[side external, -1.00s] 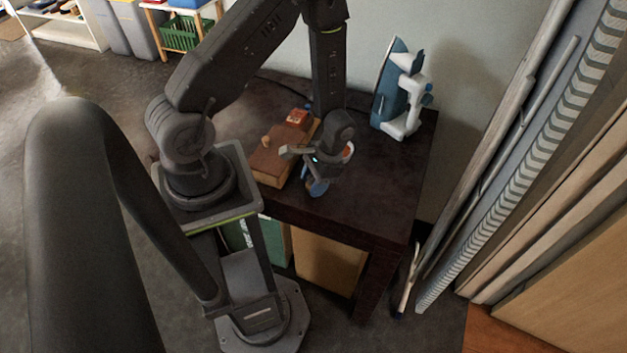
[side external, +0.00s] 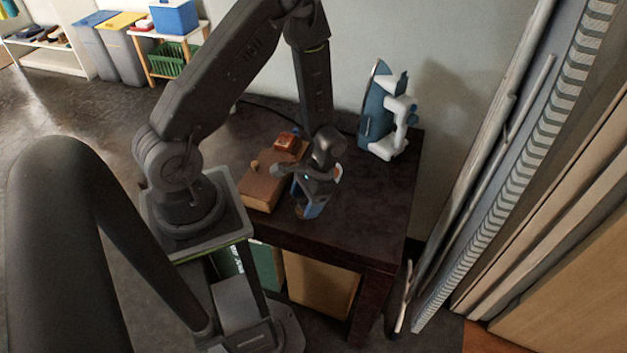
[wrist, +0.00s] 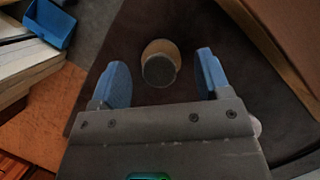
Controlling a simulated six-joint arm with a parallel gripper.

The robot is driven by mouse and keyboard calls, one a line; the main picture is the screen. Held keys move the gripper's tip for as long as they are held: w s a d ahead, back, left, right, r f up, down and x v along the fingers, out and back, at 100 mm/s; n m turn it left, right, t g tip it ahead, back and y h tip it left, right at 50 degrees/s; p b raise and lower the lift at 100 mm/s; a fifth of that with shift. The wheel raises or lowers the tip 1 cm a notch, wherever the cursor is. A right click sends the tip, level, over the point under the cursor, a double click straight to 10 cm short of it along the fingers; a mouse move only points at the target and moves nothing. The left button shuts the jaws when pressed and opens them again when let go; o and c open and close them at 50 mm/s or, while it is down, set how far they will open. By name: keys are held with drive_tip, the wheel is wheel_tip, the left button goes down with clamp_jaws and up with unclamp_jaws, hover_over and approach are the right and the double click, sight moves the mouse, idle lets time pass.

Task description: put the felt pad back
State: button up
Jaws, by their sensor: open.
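A small round piece (wrist: 160,64), dark grey on its face with a tan side, stands on the dark table between my fingers in the wrist view. It may be the felt pad, but I cannot be sure. My gripper (wrist: 163,76) is open, with one blue finger on each side of the piece and a visible gap on both sides. In the side view my gripper (side external: 311,206) points down at the front part of the table, right of a wooden box (side external: 262,188). A small brown patch shows by the fingertips there, mostly hidden.
A small red-brown block (side external: 286,142) sits at the back of the wooden box. A blue and white iron (side external: 378,112) stands upright at the table's back right. The table (side external: 375,205) is clear right of my gripper. Long planks (side external: 520,170) lean farther right.

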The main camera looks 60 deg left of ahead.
drive_tip(key=w+d+r+t, duration=0.2)
drive_tip(key=r, duration=1)
drive_tip(key=w+d+r+t, duration=0.2)
drive_tip(key=r, duration=0.9)
drive_tip(key=s+d+r+t, duration=0.2)
drive_tip(key=s+r+t, duration=0.1)
drive_tip(key=r, duration=0.3)
drive_tip(key=s+d+r+t, duration=0.2)
drive_tip(key=s+r+t, duration=0.1)
drive_tip(key=s+r, duration=0.2)
drive_tip(key=shift+s+d+r, duration=0.25)
drive_tip(key=shift+s+r, duration=0.15)
drive_tip(key=shift+r, duration=0.15)
